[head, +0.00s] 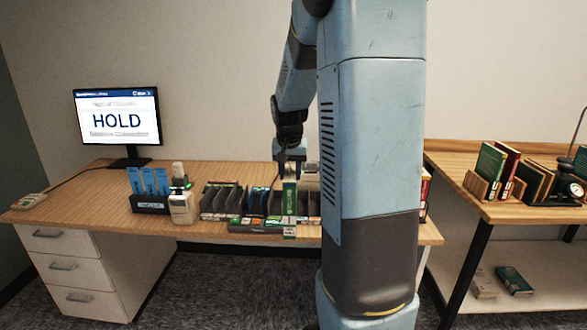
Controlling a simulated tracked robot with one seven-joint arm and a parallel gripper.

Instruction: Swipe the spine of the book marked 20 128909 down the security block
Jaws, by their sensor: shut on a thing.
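My gripper (289,172) is small in the head view, above the desk beside the column of my arm. It is shut on a green book (289,200), which hangs upright with a pale label near its lower end. The label's number is too small to read, so I cannot tell whether this is 20 128909. The book is in front of the dark sorter trays, and I cannot tell whether it touches them. I cannot make out for sure which thing is the security block; a cream device (182,208) stands left of the trays.
A monitor (117,118) reading HOLD stands at the back left. A dark holder (150,203) with blue cards and several dark sorter trays (222,200) line the desk (95,212). My arm hides the desk's right part. A side table (515,211) carries upright books.

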